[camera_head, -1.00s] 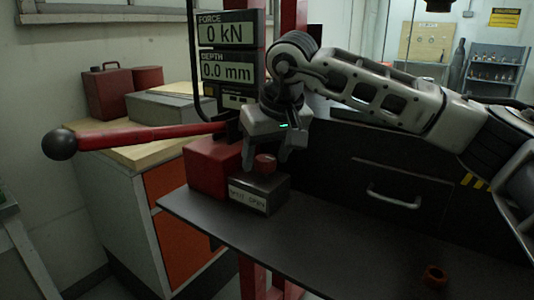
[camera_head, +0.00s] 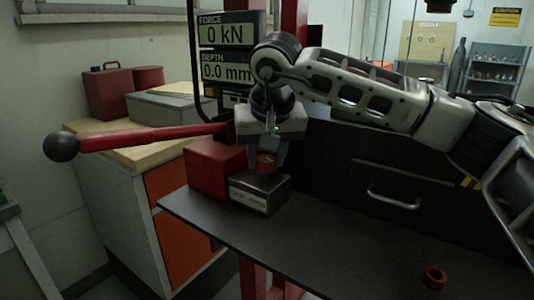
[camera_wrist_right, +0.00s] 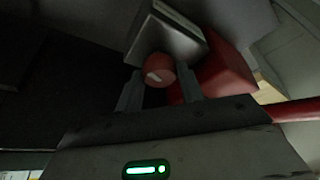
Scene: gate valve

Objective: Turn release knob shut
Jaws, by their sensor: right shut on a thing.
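The release knob (camera_head: 265,163) is a small red round knob on top of a dark metal block (camera_head: 262,193) with a white label whose text is too small to read surely. In the right wrist view the knob (camera_wrist_right: 159,72) has a pale mark on its face and sits between the fingers. My right gripper (camera_head: 266,160) points down over the block and is shut on the knob. Its fingers also show in the right wrist view (camera_wrist_right: 158,90). My left gripper is not in view.
A red box (camera_head: 214,168) stands beside the block. A long red lever (camera_head: 150,137) with a black ball end reaches out to the left. The displays (camera_head: 226,50) read 0 kN and 0.0 mm.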

